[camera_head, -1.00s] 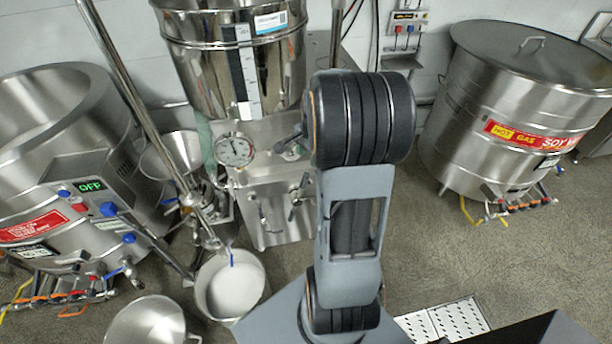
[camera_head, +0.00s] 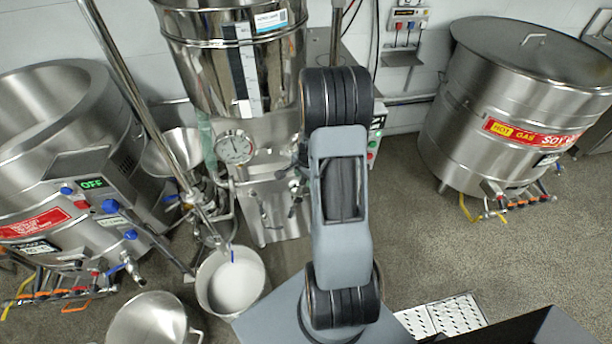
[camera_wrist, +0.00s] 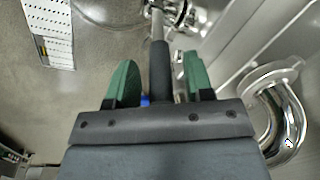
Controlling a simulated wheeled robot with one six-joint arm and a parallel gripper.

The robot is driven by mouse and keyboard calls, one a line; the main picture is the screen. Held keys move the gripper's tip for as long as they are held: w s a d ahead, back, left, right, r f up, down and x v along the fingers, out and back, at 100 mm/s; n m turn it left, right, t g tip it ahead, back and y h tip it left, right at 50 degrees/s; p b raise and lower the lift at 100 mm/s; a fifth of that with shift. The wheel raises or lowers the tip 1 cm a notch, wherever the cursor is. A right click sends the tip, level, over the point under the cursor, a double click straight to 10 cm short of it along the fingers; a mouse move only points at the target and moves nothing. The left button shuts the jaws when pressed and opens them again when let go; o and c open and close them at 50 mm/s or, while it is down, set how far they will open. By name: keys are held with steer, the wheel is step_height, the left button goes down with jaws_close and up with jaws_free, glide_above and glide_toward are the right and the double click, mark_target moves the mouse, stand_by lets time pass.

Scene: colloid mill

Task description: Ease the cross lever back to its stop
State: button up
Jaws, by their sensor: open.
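In the wrist view a lever with a dark grip (camera_wrist: 159,68) and a bare metal rod runs up between the two green fingers of my gripper (camera_wrist: 161,76). I take it to be the cross lever. The fingers stand open, one on each side of the grip, with a gap visible on both sides. The near end of the grip is hidden behind the gripper body. In the head view my arm hides the gripper, and I cannot make out its contact with the mill (camera_head: 236,65).
A curved steel pipe (camera_wrist: 288,118) lies close right of my gripper in the wrist view. In the head view a steel kettle (camera_head: 60,125) stands left, a lidded vat (camera_head: 515,110) right, and a white bucket (camera_head: 230,283) on the floor. Floor between mill and vat is clear.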

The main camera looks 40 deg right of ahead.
steer(key=shift+c, duration=0.3)
jaws_close()
stand_by(0.3)
